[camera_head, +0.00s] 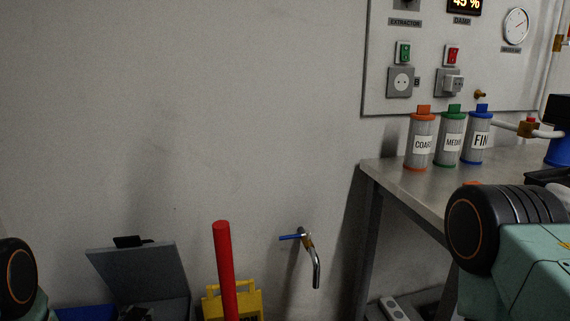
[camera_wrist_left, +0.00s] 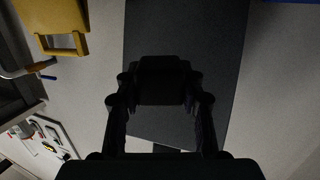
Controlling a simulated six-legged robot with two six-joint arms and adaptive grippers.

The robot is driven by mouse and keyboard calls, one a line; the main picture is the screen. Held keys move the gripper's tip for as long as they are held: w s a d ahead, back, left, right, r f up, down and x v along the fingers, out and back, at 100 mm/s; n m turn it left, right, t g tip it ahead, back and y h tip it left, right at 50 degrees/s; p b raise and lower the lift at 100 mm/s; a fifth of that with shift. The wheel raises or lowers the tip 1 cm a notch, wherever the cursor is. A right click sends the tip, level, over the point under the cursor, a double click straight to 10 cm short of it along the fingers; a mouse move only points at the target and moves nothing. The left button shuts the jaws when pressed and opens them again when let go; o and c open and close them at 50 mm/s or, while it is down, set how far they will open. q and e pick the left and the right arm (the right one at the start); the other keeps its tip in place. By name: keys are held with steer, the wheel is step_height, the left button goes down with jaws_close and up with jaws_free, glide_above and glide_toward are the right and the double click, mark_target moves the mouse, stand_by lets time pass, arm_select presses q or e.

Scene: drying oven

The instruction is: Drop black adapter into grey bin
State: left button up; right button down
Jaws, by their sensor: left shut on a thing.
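My left gripper (camera_wrist_left: 160,98) is shut on a dark block (camera_wrist_left: 160,72), which looks like the black adapter. It is very dark, so its details are hard to see. Behind it in the left wrist view is a dark grey panel (camera_wrist_left: 205,35), apparently the raised lid of the grey bin. In the head view the grey lid (camera_head: 145,275) stands tilted open at the lower left. The bin's body is cut off by the bottom edge. A small dark shape (camera_head: 135,313) below the lid may be my left gripper. My right gripper is not in view.
A blue bin (camera_head: 85,313) is left of the grey lid. A red pole (camera_head: 225,275), a yellow object (camera_head: 248,304) and a wall tap (camera_head: 310,255) are to the right. A metal table (camera_head: 410,185) with labelled canisters (camera_head: 420,140) stands further right, under a control panel.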

arm_select(q)
steer(key=shift+a+f, duration=0.1)
steer(key=o, duration=1.3)
steer(key=shift+c, duration=0.2)
steer(key=shift+s, duration=0.1)
steer(key=s+r, duration=0.2)
steer(key=s, duration=0.9)
steer(key=shift+s+a, duration=0.35)
steer(key=shift+a, duration=0.05)
